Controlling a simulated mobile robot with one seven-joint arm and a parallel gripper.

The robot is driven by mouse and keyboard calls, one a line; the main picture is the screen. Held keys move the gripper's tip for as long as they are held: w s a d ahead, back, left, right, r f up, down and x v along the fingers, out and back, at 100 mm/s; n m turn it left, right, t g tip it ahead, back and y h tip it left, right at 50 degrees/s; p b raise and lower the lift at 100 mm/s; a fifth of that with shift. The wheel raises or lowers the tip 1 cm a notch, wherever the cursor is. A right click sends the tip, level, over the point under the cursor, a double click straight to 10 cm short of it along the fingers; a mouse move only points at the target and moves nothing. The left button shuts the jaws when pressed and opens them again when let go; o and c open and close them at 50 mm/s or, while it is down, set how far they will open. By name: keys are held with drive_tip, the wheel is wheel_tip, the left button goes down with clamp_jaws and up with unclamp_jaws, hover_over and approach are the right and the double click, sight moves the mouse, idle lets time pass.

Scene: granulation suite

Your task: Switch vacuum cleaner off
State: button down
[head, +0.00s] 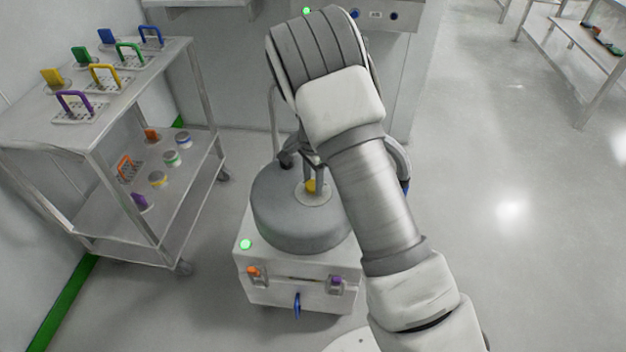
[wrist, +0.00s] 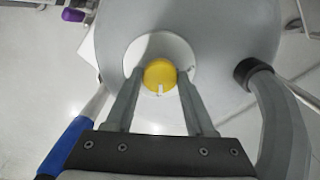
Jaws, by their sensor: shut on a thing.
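The vacuum cleaner (head: 290,222) stands on the floor with a grey round drum on a pale box-shaped base. A green lamp (head: 245,244) is lit on the base's top left corner. A yellow knob (wrist: 160,74) with a white pointer mark sits on a round pale plate on the drum's top; it also shows in the head view (head: 310,186). My gripper (wrist: 160,80) reaches down over the drum, its two fingers closed on the knob's sides. The white mark points toward the gripper's palm in the wrist view. My arm hides the drum's right side in the head view.
A dark-ended grey hose (wrist: 262,90) curves close to my gripper's right side in the wrist view. A metal cart (head: 75,135) with coloured handled items stands at the left. A cabinet (head: 400,60) stands behind. The floor at right is clear.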

sight(313, 185)
drive_tip(key=n+p, duration=0.1)
drive_tip(key=n, duration=0.3)
drive_tip(key=shift+n, duration=0.4)
drive_tip(key=n, duration=0.4)
drive_tip(key=n+p, duration=0.1)
drive_tip(key=n, duration=0.4)
drive_tip(key=shift+n, duration=1.8)
drive_tip(key=shift+c, duration=1.3)
unclamp_jaws()
wheel_tip(313, 185, up, 18)
drive_tip(key=p, duration=0.4)
drive_tip(key=shift+f, duration=0.25)
